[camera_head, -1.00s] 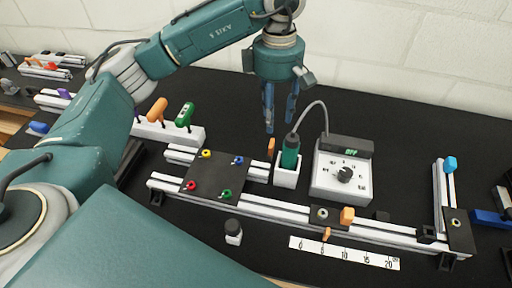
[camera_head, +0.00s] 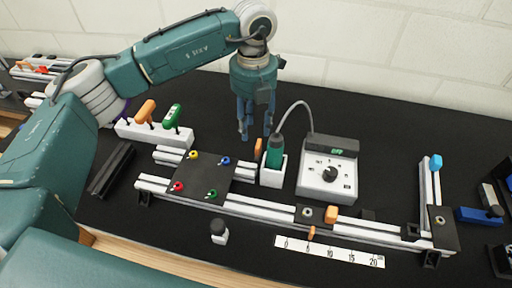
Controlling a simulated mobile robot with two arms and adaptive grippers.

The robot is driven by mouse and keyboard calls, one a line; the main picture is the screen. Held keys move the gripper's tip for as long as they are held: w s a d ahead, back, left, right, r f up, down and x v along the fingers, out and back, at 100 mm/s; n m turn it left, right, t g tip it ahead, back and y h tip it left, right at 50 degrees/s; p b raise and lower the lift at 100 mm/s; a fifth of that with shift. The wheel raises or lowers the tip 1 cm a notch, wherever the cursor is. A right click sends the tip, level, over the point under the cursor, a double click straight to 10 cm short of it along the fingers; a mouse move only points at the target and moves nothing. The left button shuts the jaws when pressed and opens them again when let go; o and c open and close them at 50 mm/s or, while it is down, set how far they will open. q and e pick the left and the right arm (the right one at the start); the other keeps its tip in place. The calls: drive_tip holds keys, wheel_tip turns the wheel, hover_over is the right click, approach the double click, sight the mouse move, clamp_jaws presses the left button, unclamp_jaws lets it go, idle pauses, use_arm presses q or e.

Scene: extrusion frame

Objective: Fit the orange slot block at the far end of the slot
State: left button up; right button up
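Three orange pieces show in the head view. An orange block (camera_head: 331,215) sits on the long front rail (camera_head: 262,208), right of a small dark plate. A second orange piece (camera_head: 258,147) stands upright at the right end of the short back rail (camera_head: 245,174). A small orange piece (camera_head: 311,232) is at the rail's front side, above the ruler. I cannot tell for sure which is the slot block. My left gripper (camera_head: 245,130) points down in the air, left of the upright orange piece. Its fingers look apart and empty, seen nearly edge-on. My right gripper is not in view.
A green tool (camera_head: 274,152) stands in a white holder, cabled to a white control box (camera_head: 327,180). A dark plate (camera_head: 205,177) with coloured knobs spans the rails. A white rack (camera_head: 152,131) holds handled tools.

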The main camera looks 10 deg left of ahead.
sight(257, 144)
use_arm(q)
drive_tip(key=f+p, duration=0.1)
drive_tip(key=f, duration=0.1)
drive_tip(key=f+p, duration=0.1)
drive_tip(key=f, duration=0.1)
drive_tip(key=f+p, duration=0.1)
drive_tip(key=f, duration=0.1)
drive_tip(key=shift+d+f, duration=0.35)
drive_tip(key=shift+d, duration=0.05)
drive_tip(key=shift+f, duration=0.35)
clamp_jaws()
